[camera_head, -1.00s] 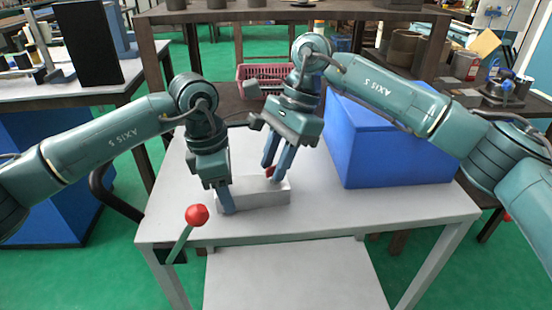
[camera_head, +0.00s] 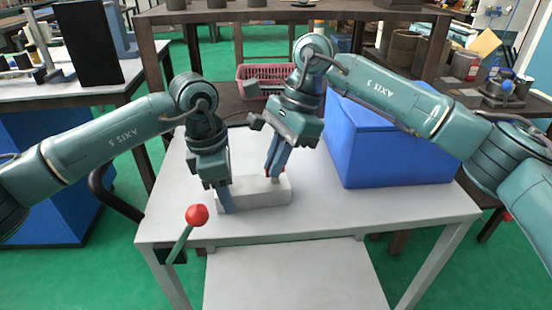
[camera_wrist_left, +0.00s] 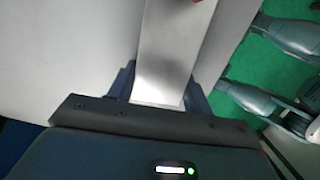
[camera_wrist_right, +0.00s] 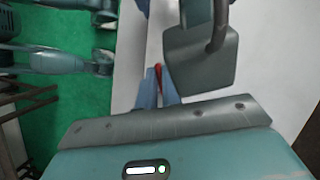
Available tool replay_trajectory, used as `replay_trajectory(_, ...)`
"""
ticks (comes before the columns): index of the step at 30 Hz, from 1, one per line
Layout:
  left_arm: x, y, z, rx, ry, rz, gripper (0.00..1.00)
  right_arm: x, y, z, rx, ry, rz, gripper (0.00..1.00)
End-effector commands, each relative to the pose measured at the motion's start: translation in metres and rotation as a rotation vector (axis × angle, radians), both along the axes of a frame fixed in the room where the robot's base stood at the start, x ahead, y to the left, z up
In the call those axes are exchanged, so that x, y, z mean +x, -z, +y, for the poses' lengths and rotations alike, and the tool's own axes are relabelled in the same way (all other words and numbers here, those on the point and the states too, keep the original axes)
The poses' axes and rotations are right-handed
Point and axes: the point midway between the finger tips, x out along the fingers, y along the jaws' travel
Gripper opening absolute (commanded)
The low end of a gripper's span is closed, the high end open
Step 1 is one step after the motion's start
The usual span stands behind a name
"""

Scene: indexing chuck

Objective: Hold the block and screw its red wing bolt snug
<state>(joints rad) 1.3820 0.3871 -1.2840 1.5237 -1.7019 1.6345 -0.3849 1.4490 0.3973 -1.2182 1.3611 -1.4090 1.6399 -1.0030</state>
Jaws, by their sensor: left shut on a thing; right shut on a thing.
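The grey metal block (camera_head: 258,197) lies flat on the white table, long side across the view. My left gripper (camera_head: 226,203) is shut on the block's left end; the left wrist view shows the block (camera_wrist_left: 172,50) between its fingers. My right gripper (camera_head: 275,172) points down over the right part of the block, shut on the red wing bolt (camera_head: 268,174). Only small red bits of the bolt show between the fingers; the right wrist view shows a red sliver (camera_wrist_right: 159,76) there. The bolt's shank and how deep it sits are hidden.
A red ball-topped lever (camera_head: 197,215) stands at the table's front left corner. A large blue box (camera_head: 385,145) stands on the right, close to my right arm. A pink basket (camera_head: 275,75) is on a shelf behind. The table's front right is clear.

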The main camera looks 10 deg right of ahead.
Motion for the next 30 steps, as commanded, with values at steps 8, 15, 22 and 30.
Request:
replay_trajectory(8, 0.0003, 0.0023, 0.001, 0.003, -0.005, 0.002, 0.28, -0.0011, 0.0006, -0.0012, -0.002, 0.192, 0.0, 0.0)
replay_trajectory(15, 0.0004, 0.0023, 0.0011, 0.003, -0.005, 0.002, 0.28, -0.0014, 0.0005, -0.0012, -0.002, 0.41, -0.001, 0.0)
replay_trajectory(22, 0.0005, 0.0023, 0.0012, 0.003, -0.006, 0.002, 0.28, -0.0019, 0.0004, -0.0007, -0.002, 0.594, -0.001, 0.0)
replay_trajectory(30, 0.0006, 0.0023, 0.0013, 0.003, -0.006, 0.002, 0.28, -0.0019, 0.0004, -0.0007, -0.002, 0.743, 0.0, 0.0)
